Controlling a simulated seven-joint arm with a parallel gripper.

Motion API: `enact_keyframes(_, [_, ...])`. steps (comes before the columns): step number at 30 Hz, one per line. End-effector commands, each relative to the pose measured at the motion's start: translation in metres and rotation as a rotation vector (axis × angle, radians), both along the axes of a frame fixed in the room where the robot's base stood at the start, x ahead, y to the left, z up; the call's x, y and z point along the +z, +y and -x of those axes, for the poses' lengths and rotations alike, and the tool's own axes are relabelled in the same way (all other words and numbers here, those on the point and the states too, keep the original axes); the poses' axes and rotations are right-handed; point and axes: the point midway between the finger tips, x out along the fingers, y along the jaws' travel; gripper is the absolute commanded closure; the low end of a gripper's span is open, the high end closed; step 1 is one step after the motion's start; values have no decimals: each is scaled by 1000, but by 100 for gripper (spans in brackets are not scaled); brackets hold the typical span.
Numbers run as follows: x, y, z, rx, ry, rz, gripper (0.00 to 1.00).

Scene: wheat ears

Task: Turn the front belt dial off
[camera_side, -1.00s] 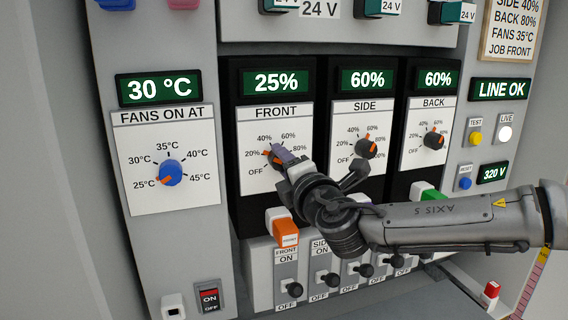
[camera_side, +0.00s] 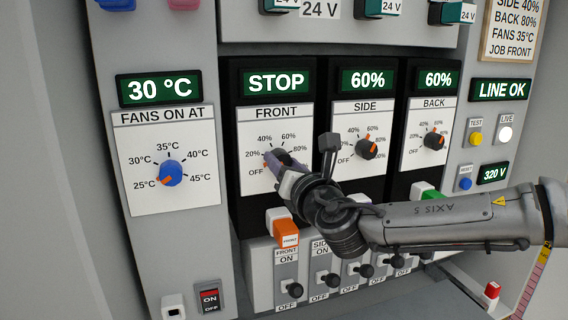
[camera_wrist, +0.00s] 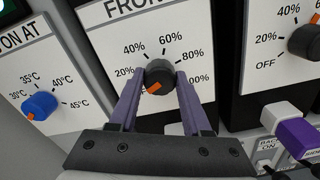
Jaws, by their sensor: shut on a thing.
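The front belt dial (camera_wrist: 160,70) is a dark knob with an orange pointer on the panel marked FRONT. In the wrist view the pointer aims down and left, below the 20% mark; the OFF label is hidden there behind a finger. The front display (camera_side: 277,83) reads STOP. My gripper (camera_wrist: 158,82) is shut on this dial, one purple finger on each side of it. In the side view my gripper (camera_side: 282,160) covers much of the dial.
The side dial (camera_side: 366,149) and back dial (camera_side: 434,140) stand to the right, both displays reading 60%. The blue fan dial (camera_side: 171,173) is on the left, its display reading 30 °C. An orange-covered front switch (camera_side: 287,235) sits just below my gripper.

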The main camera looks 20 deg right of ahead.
Motion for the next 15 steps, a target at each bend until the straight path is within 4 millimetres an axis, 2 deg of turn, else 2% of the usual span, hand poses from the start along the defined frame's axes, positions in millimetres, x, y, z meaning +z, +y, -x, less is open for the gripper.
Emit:
enact_keyframes(6, [-1, 1, 0, 1, 2, 117, 100])
enact_keyframes(15, [-1, 1, 0, 1, 2, 187, 100])
